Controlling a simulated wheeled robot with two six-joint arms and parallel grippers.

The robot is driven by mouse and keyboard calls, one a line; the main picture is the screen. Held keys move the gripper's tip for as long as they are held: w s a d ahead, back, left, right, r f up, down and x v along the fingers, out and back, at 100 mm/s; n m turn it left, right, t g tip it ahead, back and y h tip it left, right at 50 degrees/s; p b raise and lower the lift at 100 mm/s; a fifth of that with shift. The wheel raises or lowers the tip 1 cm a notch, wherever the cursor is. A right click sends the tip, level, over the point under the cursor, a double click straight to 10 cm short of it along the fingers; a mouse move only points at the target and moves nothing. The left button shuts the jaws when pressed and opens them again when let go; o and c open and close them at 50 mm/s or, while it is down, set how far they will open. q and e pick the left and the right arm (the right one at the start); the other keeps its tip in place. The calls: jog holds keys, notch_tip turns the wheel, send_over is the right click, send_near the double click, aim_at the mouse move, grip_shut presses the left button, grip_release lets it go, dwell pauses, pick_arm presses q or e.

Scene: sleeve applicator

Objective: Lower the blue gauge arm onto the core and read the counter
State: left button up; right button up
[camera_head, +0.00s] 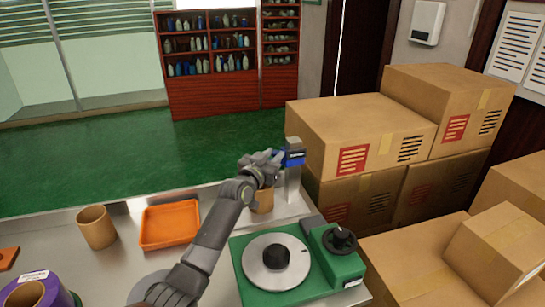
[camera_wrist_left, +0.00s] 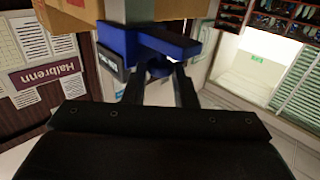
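The blue gauge arm (camera_head: 291,158) sits high on a grey post (camera_head: 293,186), above a brown cardboard core (camera_head: 262,201) that my left arm partly hides. My left gripper (camera_head: 272,158) is at the gauge arm's left end. In the left wrist view, the gauge arm (camera_wrist_left: 175,44) carries a dark round knob (camera_wrist_left: 160,69), and the two fingers (camera_wrist_left: 160,82) appear closed on its sides. A small dark display (camera_wrist_left: 111,59) shows on the arm's side; its reading is not legible. My right gripper is not in view.
An orange tray (camera_head: 170,224) and another brown core (camera_head: 96,227) stand left on the steel table. A green machine with a round plate (camera_head: 262,261) and black knob (camera_head: 340,239) is at the front. Cardboard boxes (camera_head: 360,130) crowd the right; a purple roll (camera_head: 52,290) is front left.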

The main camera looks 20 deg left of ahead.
pick_arm(q)
notch_tip(320, 180, down, 4)
jog(key=b, duration=0.3)
jog(key=shift+r, duration=0.15)
jog(key=o, duration=0.4)
jog(key=shift+c, duration=0.2)
jog(key=shift+s, duration=0.1)
jog(key=s+a, duration=0.3)
jog(key=s, duration=1.4)
jog(key=shift+a, duration=0.15)
jog(key=shift+c, duration=0.3)
